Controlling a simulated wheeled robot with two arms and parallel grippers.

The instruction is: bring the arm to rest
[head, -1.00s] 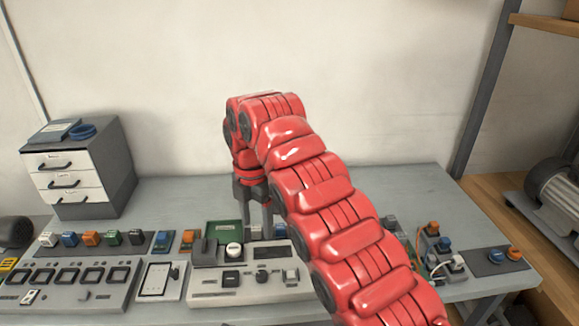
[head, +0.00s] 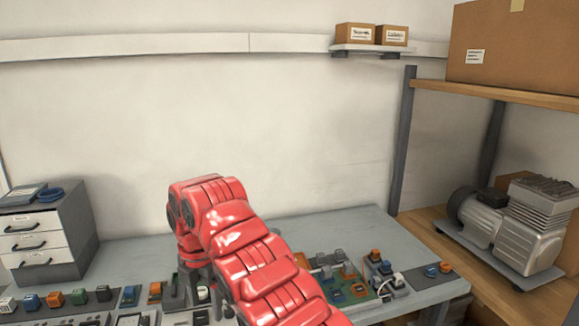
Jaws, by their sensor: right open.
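My right arm, red and segmented, comes in from the bottom of the head view and arches over the bench. My right gripper (head: 200,286) points down near the panel devices on the bench. Its fingers are mostly hidden behind the arm and show only as dark parts; it is open, and I see nothing held in it. My left gripper is not in view.
The grey bench (head: 345,228) is clear along its back. Colored switches and a green circuit board (head: 343,287) lie near the arm. A drawer cabinet (head: 40,240) stands left. A compressor (head: 515,225) sits on the right wooden shelf.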

